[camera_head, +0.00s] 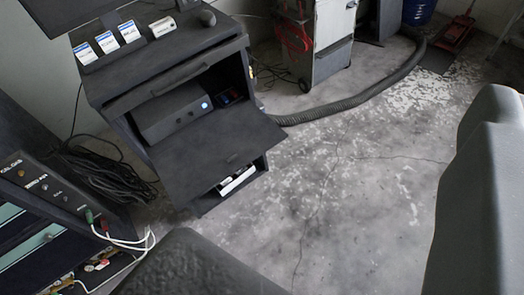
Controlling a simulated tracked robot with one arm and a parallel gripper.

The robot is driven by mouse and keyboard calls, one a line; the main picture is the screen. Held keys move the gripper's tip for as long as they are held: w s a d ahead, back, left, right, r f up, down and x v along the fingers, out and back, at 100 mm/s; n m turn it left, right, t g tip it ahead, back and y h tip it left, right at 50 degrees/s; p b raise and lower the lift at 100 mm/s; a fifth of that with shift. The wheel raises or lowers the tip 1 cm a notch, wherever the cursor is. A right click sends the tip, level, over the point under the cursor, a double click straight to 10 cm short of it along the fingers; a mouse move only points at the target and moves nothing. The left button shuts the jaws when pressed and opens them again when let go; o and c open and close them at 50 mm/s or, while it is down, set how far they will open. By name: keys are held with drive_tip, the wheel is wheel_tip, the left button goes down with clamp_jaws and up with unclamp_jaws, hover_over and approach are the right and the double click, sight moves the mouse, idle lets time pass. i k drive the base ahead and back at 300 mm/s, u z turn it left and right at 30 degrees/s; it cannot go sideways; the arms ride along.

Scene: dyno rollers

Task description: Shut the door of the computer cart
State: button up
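The computer cart (165,68) is dark and stands at the upper left. Its door (215,143) is a flat dark panel with a small slot near its outer edge. The door is open, jutting out from below the upper compartment. Inside that compartment is a grey computer box (175,112) with a lit blue button. My gripper (338,165) is open and empty. One dark finger shows at the bottom left of centre, the other at the right edge. The door lies beyond the left finger; I cannot tell the gap between them.
A lower shelf of the cart holds a white item (237,180). A black unit with cables (65,215) stands at the left. A thick hose (355,98) curves over the floor by a grey cabinet (330,40). The cracked floor (340,215) at centre is clear.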

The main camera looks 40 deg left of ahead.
sight(189, 169)
drive_tip(key=u, duration=0.3)
drive_tip(key=i, duration=0.9)
drive_tip(key=u, duration=0.2)
